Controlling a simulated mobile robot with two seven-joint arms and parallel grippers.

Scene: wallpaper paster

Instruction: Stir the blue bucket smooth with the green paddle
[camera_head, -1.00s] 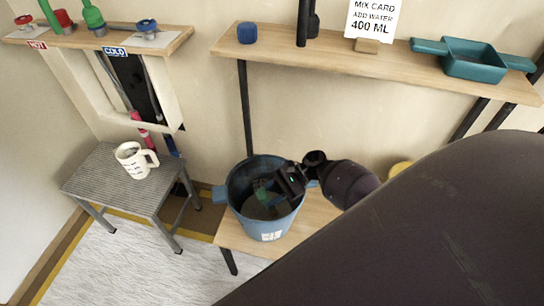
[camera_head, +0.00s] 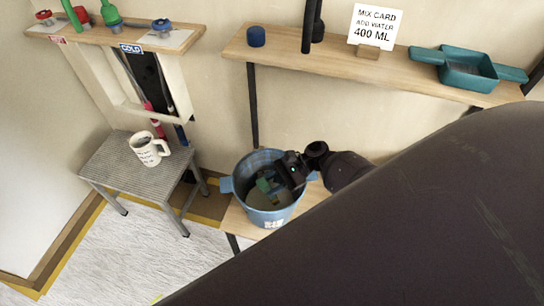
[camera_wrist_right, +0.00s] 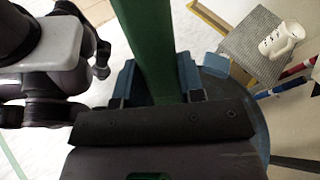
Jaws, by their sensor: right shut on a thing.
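The blue bucket (camera_head: 276,219) stands upright on a low wooden bench, with a greyish mix (camera_head: 263,200) inside. My right gripper (camera_head: 290,172) is over the bucket's right rim and shut on the green paddle (camera_wrist_right: 146,50). In the right wrist view the paddle's green shaft runs between the fingers, and part of the bucket (camera_wrist_right: 240,100) shows beside them. In the head view a green part of the paddle (camera_head: 264,185) shows inside the bucket; its lower end is hidden. How smooth the mix is cannot be told.
A white measuring mug (camera_head: 147,150) stands on a grey metal stool (camera_head: 125,168) left of the bucket. A shelf (camera_head: 340,66) above holds a mix card (camera_head: 376,24), a blue cup (camera_head: 256,37) and a teal tray (camera_head: 470,72). My own arm covers the lower right.

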